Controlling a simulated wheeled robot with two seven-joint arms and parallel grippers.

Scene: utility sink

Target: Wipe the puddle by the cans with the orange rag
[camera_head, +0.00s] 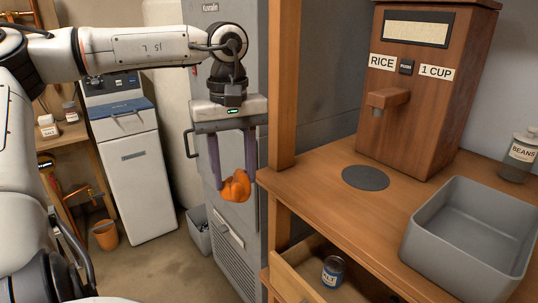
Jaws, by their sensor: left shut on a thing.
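My left gripper (234,172) points down in the middle of the head view, with its two fingers shut on the crumpled orange rag (236,187). The rag hangs in the air in front of a grey cabinet, left of the wooden counter. One can (333,272) with a dark label stands in the open drawer below the counter. I see no puddle in this view. My right gripper is not in view.
The wooden counter (300,183) holds a rice dispenser (420,110), a grey basin (470,240) and a beans jar (520,155). A wooden post (282,80) stands close right of the gripper. A white appliance (130,165) and an orange bucket (105,235) are at left.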

